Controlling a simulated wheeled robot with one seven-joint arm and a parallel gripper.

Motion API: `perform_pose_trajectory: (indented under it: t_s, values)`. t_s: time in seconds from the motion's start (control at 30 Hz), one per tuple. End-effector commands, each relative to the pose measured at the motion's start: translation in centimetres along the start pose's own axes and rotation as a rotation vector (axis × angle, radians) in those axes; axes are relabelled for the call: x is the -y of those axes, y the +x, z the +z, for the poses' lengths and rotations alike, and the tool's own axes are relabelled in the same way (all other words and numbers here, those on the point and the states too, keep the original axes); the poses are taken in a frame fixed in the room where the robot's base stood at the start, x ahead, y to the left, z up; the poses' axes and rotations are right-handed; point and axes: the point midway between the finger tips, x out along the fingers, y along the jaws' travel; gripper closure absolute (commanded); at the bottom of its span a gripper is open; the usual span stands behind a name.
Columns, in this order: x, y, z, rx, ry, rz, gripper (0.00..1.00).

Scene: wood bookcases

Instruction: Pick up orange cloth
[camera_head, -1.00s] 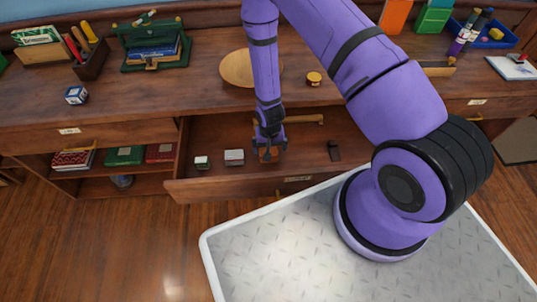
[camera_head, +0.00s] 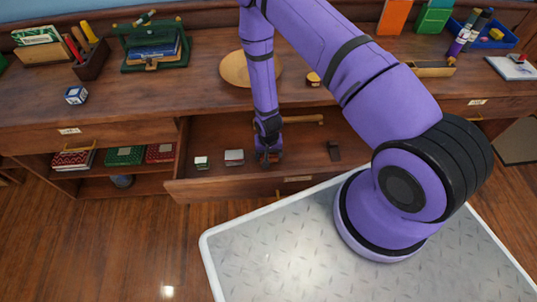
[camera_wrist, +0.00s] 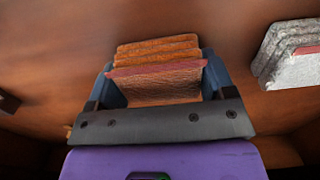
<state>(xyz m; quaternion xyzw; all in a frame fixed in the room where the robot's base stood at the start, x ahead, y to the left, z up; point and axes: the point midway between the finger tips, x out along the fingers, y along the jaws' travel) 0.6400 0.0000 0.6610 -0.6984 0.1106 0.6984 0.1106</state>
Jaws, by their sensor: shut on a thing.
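The orange cloth (camera_wrist: 158,80) is a folded stack with a reddish edge, inside the open drawer (camera_head: 225,187). In the wrist view it sits between the two fingers of my gripper (camera_wrist: 160,82), which is shut on it. In the head view my gripper (camera_head: 268,157) is low in the drawer, and the cloth is mostly hidden by it. I cannot tell whether the cloth touches the drawer floor.
A grey folded cloth (camera_wrist: 292,55) lies beside the orange one. The drawer also holds a small white-topped item (camera_head: 201,163), a dark object (camera_head: 334,150) and a wooden rod (camera_head: 303,119). A wooden bowl (camera_head: 236,69) stands on the desk above.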

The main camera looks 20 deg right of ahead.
Motion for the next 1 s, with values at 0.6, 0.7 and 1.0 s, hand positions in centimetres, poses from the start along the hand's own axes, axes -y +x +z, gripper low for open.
perform_pose_trajectory:
  t_s: [0.6,0.7,1.0]
  values:
    - [-0.3,-3.8,0.1,0.000,0.002,0.000,0.47]
    - [-2.5,-3.8,1.5,0.004,0.004,0.002,0.47]
    - [-7.7,-4.3,4.5,0.003,0.004,0.001,0.47]
